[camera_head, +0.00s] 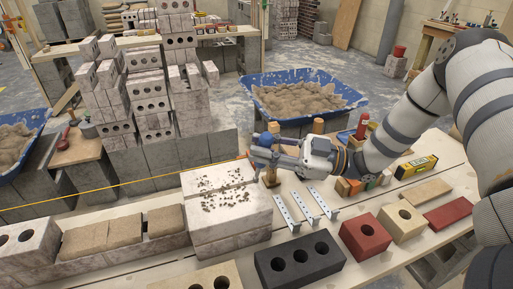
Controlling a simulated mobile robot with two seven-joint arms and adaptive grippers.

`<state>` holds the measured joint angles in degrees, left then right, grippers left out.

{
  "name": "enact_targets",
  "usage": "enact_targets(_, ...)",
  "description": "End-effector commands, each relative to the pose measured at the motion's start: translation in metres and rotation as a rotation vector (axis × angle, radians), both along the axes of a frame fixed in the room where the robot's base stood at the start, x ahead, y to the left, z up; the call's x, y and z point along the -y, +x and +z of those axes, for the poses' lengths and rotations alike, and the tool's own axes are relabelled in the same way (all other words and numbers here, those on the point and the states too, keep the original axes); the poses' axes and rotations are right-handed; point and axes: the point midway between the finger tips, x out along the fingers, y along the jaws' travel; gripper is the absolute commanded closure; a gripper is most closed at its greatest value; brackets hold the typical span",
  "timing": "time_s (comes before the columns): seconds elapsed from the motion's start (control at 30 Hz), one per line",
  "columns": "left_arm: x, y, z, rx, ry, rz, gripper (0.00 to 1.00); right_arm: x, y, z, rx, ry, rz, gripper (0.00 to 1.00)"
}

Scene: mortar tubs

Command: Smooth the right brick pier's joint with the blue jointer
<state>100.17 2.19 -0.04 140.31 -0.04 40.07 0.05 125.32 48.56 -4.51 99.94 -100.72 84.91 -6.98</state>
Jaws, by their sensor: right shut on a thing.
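The right brick pier (229,223) is the pale block stack at the middle front, with dark mortar crumbs on its top. My right gripper (264,155) is just beyond the pier's back right corner, above the bench. It is shut on the blue jointer (266,139), whose blue part shows at the fingers; the rest of the tool is hard to make out. Whether the tool touches the pier cannot be told. My left gripper is not in view.
Metal brackets (306,205) lie right of the pier. A black brick (299,260), a red brick (365,236) and a yellow level (416,167) lie on the bench. A taut orange line (150,178) runs behind the pier. A blue mortar tub (300,113) stands beyond.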

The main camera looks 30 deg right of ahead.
Motion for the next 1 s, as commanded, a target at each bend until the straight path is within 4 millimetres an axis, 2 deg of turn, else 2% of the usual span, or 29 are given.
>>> enact_targets(0.17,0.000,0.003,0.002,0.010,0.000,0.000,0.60,0.003,-0.001,0.000,-0.002,-0.003,0.000,1.00)
enact_targets(0.7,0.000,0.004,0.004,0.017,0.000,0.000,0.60,-0.031,0.006,-0.001,-0.002,-0.002,0.001,1.00)
enact_targets(0.77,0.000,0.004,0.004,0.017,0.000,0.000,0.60,-0.031,0.007,0.005,0.001,-0.001,0.001,1.00)
enact_targets(1.0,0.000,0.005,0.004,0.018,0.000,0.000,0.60,-0.031,0.006,0.043,0.004,-0.002,0.000,1.00)
